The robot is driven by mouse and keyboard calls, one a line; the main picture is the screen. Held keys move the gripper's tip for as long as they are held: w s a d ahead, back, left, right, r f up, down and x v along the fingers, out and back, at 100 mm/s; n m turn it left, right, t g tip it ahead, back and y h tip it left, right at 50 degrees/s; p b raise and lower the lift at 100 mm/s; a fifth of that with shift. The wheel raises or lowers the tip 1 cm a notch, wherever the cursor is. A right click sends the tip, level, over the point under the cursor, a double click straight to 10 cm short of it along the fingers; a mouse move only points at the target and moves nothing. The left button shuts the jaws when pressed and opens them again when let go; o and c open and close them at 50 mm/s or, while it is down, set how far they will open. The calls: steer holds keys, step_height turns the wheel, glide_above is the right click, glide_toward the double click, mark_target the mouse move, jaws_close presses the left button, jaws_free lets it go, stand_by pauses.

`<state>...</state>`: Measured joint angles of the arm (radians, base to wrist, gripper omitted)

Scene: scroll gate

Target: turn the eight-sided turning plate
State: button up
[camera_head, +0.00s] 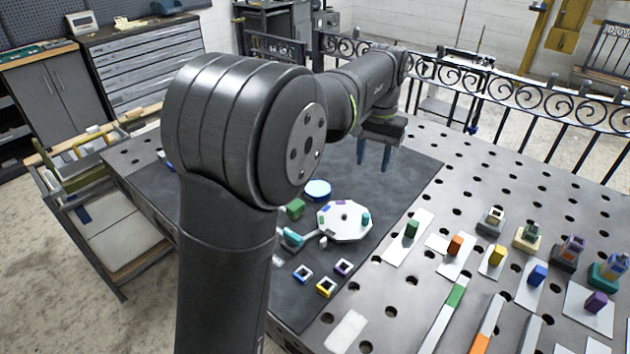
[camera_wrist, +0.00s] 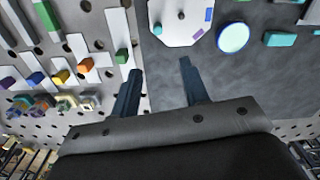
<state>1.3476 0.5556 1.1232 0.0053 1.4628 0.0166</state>
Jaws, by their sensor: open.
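The eight-sided turning plate (camera_head: 345,222) is white and lies on the dark mat in front of my arm. It carries a teal peg (camera_head: 366,218), a small dark knob near its middle and small coloured marks. In the wrist view the plate (camera_wrist: 172,30) shows at the top, partly cut off by the frame edge. My gripper (camera_head: 374,165) is open and empty, with its two blue fingers pointing down above the far part of the mat, beyond the plate and apart from it. In the wrist view the fingertips (camera_wrist: 160,66) are spread, with bare mat between them.
Several small square rings (camera_head: 326,287) lie in front. White strips with coloured blocks (camera_head: 455,246) fill the right side. The far mat (camera_head: 415,165) is clear.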

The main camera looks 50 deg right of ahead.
mark_target(366, 214)
steer(key=f, duration=1.7)
steer(key=shift+s+f, duration=0.15)
steer(key=shift+s, duration=0.05)
steer(key=shift+c, duration=0.4)
jaws_close()
